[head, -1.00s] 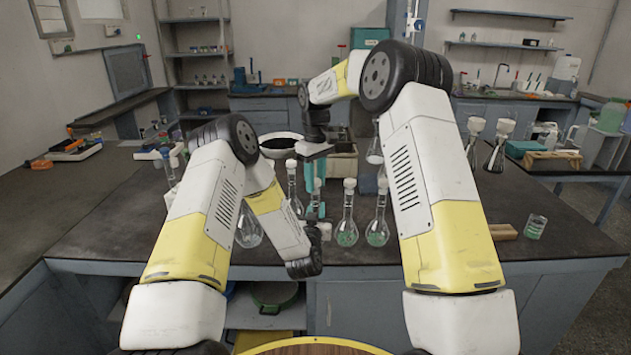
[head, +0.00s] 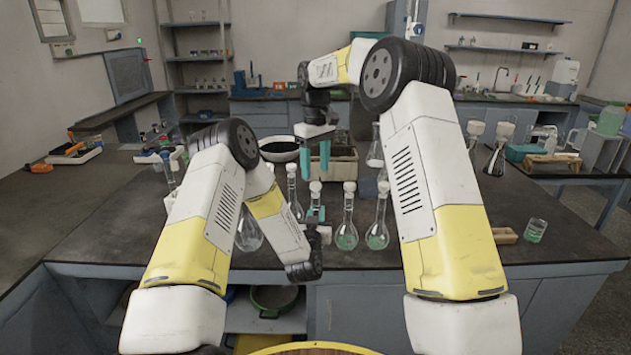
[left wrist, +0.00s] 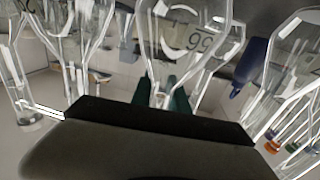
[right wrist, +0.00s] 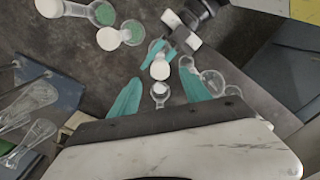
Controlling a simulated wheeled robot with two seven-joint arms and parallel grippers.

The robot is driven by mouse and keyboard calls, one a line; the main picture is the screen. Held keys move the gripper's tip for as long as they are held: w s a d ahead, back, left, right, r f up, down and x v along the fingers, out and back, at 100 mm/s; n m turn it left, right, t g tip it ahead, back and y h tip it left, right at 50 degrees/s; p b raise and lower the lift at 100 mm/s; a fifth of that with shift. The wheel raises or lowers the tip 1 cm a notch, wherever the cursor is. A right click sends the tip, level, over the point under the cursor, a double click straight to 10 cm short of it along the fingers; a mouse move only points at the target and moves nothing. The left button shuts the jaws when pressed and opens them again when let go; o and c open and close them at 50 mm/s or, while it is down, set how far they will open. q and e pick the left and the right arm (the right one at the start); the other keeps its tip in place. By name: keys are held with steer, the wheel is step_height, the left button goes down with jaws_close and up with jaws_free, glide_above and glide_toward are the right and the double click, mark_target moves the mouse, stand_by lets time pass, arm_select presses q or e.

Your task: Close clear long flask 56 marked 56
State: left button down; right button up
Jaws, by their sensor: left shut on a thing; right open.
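The clear long flask marked 56 (left wrist: 190,40) shows its mark in the left wrist view. My left gripper (head: 315,213) is shut on its neck, with the teal fingers on both sides of it. A white stopper (head: 315,187) shows at the top of the held neck; it also shows in the right wrist view (right wrist: 160,70). How deep it sits cannot be told. My right gripper (head: 315,166) is open and empty, with its fingers apart above the stopper. Most of the flask's body is hidden in the head view by my left arm.
Two stoppered flasks with green contents, one (head: 347,236) and another (head: 377,235), stand just right of it. A clear stoppered flask (head: 292,185) stands behind to the left. A beaker (head: 535,230) and a wooden block (head: 505,235) are at the right. A grey-brown bin (head: 340,165) stands behind.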

step_height(320, 180, up, 6)
steer(key=shift+r, duration=0.15)
arm_select(q)
steer(key=c, duration=1.2)
jaws_free()
steer(key=s, duration=0.5)
steer(key=s+a, duration=0.1)
steer(key=s, duration=0.1)
steer(key=shift+s, duration=0.35)
